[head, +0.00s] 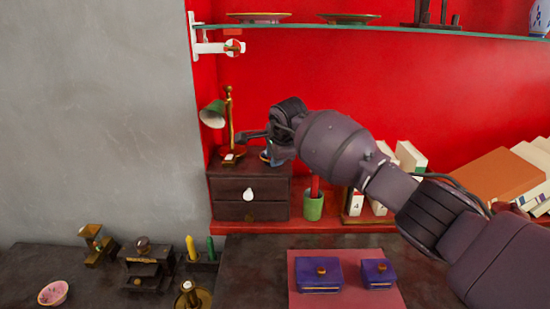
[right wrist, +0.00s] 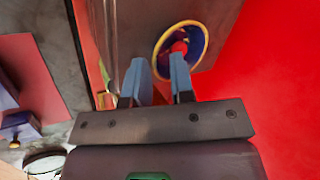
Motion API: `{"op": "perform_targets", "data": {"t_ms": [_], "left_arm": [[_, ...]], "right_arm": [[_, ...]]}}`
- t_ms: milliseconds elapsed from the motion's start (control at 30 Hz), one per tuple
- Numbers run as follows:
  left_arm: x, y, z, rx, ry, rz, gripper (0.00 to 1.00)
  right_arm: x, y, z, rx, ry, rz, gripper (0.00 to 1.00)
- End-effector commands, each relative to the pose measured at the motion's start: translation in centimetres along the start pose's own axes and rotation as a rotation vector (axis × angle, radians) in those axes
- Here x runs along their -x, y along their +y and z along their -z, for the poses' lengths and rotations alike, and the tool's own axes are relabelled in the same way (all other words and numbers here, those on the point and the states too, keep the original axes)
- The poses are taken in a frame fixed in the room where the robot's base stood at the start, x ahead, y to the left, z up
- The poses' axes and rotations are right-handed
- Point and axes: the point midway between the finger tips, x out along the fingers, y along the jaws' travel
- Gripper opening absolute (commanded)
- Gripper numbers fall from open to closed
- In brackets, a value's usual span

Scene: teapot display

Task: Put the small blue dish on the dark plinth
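The small blue dish (right wrist: 162,69) shows in the right wrist view, with a yellow rim and something red in its middle. It is on a dark surface; in the head view my gripper mostly hides that spot on the dark drawer cabinet (head: 230,190). My right gripper (right wrist: 158,62) is open, with one finger overlapping the dish and the other just outside its rim; I cannot tell whether they touch it. It also shows in the head view (head: 271,157). A small dark stand (head: 147,282) is at lower left; I cannot tell whether it is the plinth. My left gripper is out of view.
A green-shaded brass lamp (head: 214,114) stands beside my gripper on the cabinet. A green cup (head: 313,207) and white books (head: 410,156) are to the right. A glass shelf (head: 300,27) is above. Purple boxes (head: 319,277) and a pink dish (head: 53,293) are in front.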

Motion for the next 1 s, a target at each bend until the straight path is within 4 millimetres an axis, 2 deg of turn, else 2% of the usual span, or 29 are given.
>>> {"op": "perform_targets", "data": {"t_ms": [200,500,700,1000], "left_arm": [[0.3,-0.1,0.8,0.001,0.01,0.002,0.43],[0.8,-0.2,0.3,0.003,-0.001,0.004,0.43],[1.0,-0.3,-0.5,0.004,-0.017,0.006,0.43],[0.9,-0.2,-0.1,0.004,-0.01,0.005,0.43]], "right_arm": [[4.3,-0.2,0.1,0.003,0.003,0.007,0.23],[9.3,-0.1,0.0,0.003,0.002,0.003,0.23],[10.9,0.0,0.0,0.001,0.001,0.001,0.23],[11.2,0.0,0.0,0.0,0.0,0.0,0.23]]}}
